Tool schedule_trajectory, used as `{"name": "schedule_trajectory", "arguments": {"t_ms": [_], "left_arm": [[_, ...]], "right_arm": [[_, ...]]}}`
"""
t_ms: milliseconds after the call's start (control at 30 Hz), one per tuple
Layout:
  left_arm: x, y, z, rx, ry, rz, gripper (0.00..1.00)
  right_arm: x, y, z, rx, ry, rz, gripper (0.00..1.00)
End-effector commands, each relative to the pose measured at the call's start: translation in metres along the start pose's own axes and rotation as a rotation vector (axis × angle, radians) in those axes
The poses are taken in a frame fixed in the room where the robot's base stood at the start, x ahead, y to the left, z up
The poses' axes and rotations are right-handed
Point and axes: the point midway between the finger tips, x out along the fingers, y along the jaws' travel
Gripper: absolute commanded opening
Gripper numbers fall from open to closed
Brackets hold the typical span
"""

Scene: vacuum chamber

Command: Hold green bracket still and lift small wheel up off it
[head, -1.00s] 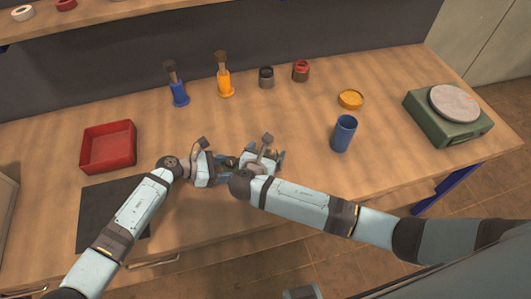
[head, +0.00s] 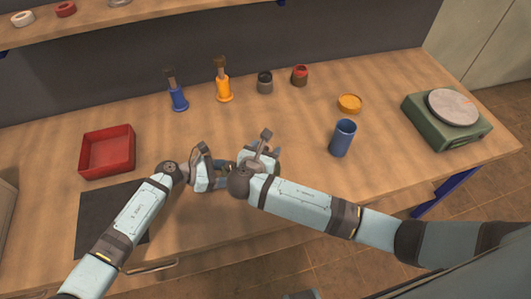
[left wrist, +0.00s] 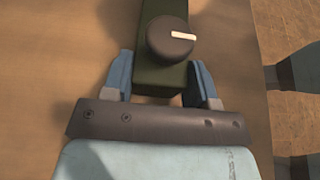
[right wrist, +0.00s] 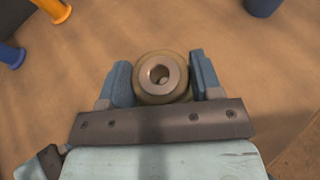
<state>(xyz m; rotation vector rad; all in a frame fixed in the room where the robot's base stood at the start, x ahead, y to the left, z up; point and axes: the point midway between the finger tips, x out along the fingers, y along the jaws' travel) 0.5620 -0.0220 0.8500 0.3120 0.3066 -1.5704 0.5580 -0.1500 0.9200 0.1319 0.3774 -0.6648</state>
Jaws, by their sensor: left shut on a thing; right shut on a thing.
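The green bracket (left wrist: 160,75) is a dark green bar between my left gripper's fingers in the left wrist view. A dark round knob with a white mark sits on it. My left gripper (head: 222,170) is shut on the bracket; it also shows in the left wrist view (left wrist: 163,78). The small wheel (right wrist: 161,76) is an olive round piece with a pale holed hub, in the right wrist view. My right gripper (right wrist: 160,82) is shut on it; in the head view (head: 262,158) it is close beside the left. Whether wheel and bracket touch is hidden.
A red tray (head: 108,149) and dark mat (head: 100,210) lie at left. Blue (head: 177,96) and orange (head: 223,88) handled tools and two small jars stand behind.

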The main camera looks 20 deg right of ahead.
Motion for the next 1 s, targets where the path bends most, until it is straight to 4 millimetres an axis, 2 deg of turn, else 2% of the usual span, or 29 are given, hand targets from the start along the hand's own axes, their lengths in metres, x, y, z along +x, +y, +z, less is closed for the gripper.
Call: {"name": "schedule_trajectory", "arguments": {"t_ms": [500, 833, 867, 967, 1000], "left_arm": [[0.000, 0.000, 0.000, 0.000, 0.000, 0.000, 0.12], [0.000, 0.000, 0.000, 0.000, 0.000, 0.000, 0.12], [0.000, 0.000, 0.000, 0.000, 0.000, 0.000, 0.58], [0.000, 0.000, 0.000, 0.000, 0.000, 0.000, 0.81], [0.000, 0.000, 0.000, 0.000, 0.000, 0.000, 0.83]], "right_arm": [[-0.011, 0.000, 0.028, 0.002, -0.001, 0.000, 0.24], [-0.012, 0.000, 0.031, 0.001, -0.001, -0.001, 0.24], [-0.012, 0.000, 0.031, 0.001, -0.001, -0.001, 0.24], [-0.012, 0.000, 0.031, 0.001, -0.001, -0.001, 0.24], [-0.012, 0.000, 0.031, 0.001, -0.001, -0.001, 0.24]]}}
